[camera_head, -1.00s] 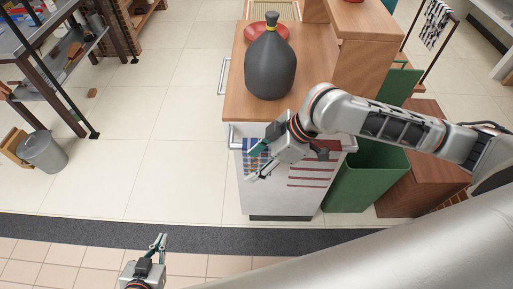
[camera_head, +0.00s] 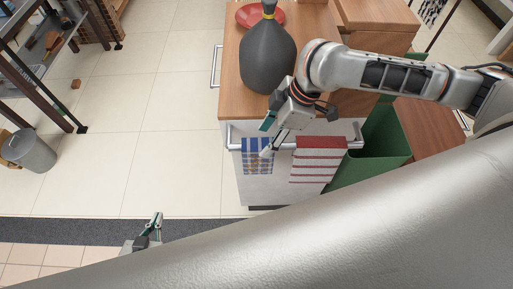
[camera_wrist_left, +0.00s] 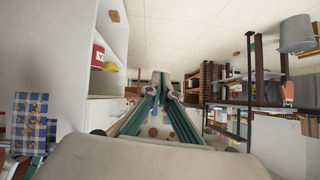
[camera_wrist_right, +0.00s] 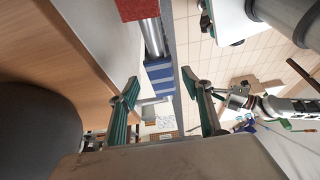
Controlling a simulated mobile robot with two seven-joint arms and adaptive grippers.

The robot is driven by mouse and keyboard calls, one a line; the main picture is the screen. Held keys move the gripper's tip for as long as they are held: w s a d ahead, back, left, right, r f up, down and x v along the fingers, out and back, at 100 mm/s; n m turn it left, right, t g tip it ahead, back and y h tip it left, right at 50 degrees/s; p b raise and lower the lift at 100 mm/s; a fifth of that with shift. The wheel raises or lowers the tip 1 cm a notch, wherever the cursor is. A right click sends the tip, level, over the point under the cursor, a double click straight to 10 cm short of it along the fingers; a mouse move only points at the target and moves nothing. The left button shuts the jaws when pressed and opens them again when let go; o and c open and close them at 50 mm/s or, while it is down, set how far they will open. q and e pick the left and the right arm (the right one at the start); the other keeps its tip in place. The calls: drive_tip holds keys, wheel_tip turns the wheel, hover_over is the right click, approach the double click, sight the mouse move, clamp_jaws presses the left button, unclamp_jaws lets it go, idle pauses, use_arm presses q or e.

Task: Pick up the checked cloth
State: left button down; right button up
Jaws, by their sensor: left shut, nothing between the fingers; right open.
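The blue checked cloth (camera_head: 257,158) hangs over the left part of a metal rail on the front of a wooden-topped cabinet. It also shows in the left wrist view (camera_wrist_left: 33,122) at the left edge and in the right wrist view (camera_wrist_right: 160,78). My right gripper (camera_head: 268,138) is open and empty, at the cloth's upper right in the head view. In the right wrist view the cloth shows between the fingers; I cannot tell whether they touch it. My left gripper (camera_head: 157,218) is shut and empty, low over the floor, apart from the cloth.
A red striped cloth (camera_head: 319,158) hangs on the same rail (camera_head: 283,146), right of the checked one. A dark grey vase (camera_head: 267,60) and a red plate (camera_head: 246,15) stand on the cabinet top. A green bin (camera_head: 384,152) stands at right.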

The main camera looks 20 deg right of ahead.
sight(261, 145)
drive_tip(key=shift+s+a+f, duration=0.1)
drive_tip(key=shift+a+f, duration=0.1)
drive_tip(key=shift+f, duration=0.25)
drive_tip(key=x, duration=0.5)
drive_tip(key=shift+b, duration=0.4)
drive_tip(key=c, duration=1.2)
